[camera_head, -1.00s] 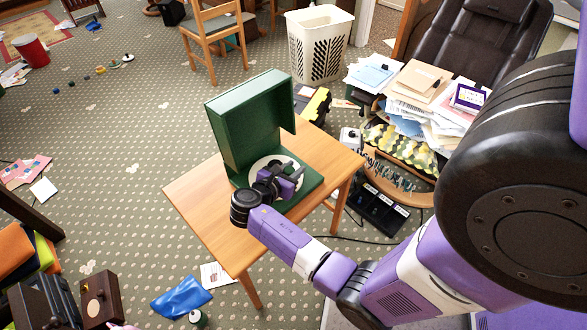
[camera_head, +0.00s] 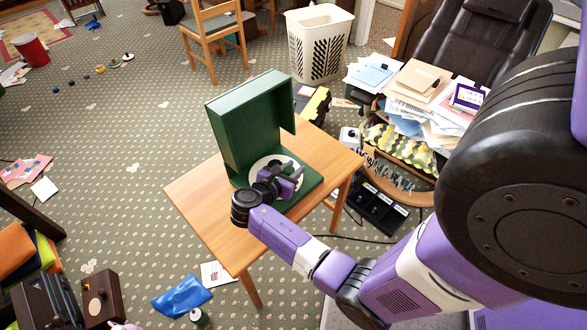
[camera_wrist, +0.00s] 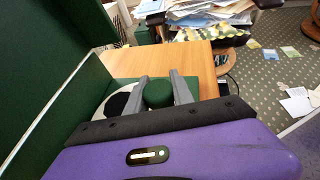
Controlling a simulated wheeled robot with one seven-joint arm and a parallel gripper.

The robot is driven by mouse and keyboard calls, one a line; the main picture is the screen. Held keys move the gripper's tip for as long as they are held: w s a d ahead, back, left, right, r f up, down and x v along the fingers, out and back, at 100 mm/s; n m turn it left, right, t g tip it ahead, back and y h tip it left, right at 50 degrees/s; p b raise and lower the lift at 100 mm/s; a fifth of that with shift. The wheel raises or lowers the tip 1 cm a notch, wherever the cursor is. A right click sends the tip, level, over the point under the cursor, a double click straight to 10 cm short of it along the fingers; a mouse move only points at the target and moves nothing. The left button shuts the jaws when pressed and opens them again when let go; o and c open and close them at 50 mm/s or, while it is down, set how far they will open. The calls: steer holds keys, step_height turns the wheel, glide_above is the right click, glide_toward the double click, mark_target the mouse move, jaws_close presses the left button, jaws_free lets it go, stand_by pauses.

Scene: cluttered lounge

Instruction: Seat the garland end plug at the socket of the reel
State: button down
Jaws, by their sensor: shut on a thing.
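My gripper (camera_wrist: 162,88) is shut on a dark green, round-topped piece, the garland end plug (camera_wrist: 158,95), which sits between the two grey fingers in the wrist view. In the head view my gripper (camera_head: 291,170) is over the white disc of the reel (camera_head: 257,168), inside an open green case (camera_head: 247,119) on the wooden table. The reel's white disc and dark centre (camera_wrist: 117,104) show left of the fingers in the wrist view. I cannot make out the socket, nor whether the plug touches it. No garland strand shows clearly.
The wooden table (camera_head: 211,218) is bare at its left and front. The case's tall green back and side wall stand close to my gripper. A paper-covered stand (camera_head: 415,100), a leather chair (camera_head: 477,45) and a white basket (camera_head: 318,45) are beyond the table.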

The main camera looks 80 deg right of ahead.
steer(key=shift+p, duration=0.4)
steer(key=shift+f+b, duration=0.9)
steer(key=shift+f, duration=0.45)
steer(key=c, duration=1)
jaws_free()
steer(key=shift+w, duration=0.1)
steer(key=shift+w+a+r, duration=0.1)
steer(key=shift+a+r, duration=0.05)
steer(key=shift+a, duration=0.1)
steer(key=v, duration=0.7)
steer(key=shift+a+p, duration=0.15)
steer(key=shift+p, duration=0.15)
steer(key=shift+s+r, duration=0.1)
steer(key=shift+s, duration=0.1)
